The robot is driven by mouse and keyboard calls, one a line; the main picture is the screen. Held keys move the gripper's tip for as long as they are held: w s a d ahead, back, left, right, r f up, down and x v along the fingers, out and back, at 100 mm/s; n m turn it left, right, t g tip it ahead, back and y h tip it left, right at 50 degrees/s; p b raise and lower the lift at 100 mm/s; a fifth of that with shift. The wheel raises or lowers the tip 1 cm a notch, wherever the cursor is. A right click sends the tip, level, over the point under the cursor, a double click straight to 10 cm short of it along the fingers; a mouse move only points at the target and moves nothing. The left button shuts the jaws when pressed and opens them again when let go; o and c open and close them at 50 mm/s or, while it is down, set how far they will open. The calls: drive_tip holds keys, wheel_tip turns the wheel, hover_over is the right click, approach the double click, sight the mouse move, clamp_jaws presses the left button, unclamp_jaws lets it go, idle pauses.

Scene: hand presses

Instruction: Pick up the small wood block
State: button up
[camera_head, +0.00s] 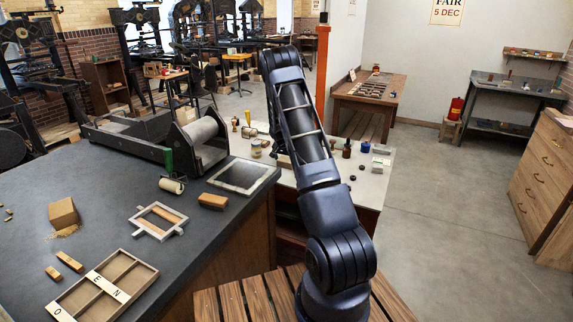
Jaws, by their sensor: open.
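Several wooden pieces lie on the dark-topped table (110,185). At the left, a larger tan wood block (62,212) sits by a small heap of shavings. Below it lie two small wood blocks, one (70,261) longer and one (53,273) shorter. A brown block (212,200) lies near the right edge. I cannot tell which one the task means. My arm rises through the middle of the view and bends at the top. My gripper does not show; it seems hidden behind the arm, away from these blocks.
A lettered wooden tray (148,270), a small frame (157,219), a roller (172,185) and a framed plate (243,176) lie on the dark table. A press (200,130) stands at its back. A pale table (372,185) with jars is behind my arm.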

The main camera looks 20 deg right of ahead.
drive_tip(key=shift+w+d+f, duration=0.15)
drive_tip(key=shift+f, duration=0.45)
drive_tip(key=c, duration=0.9)
drive_tip(key=shift+c, duration=0.2)
drive_tip(key=shift+r, duration=0.1)
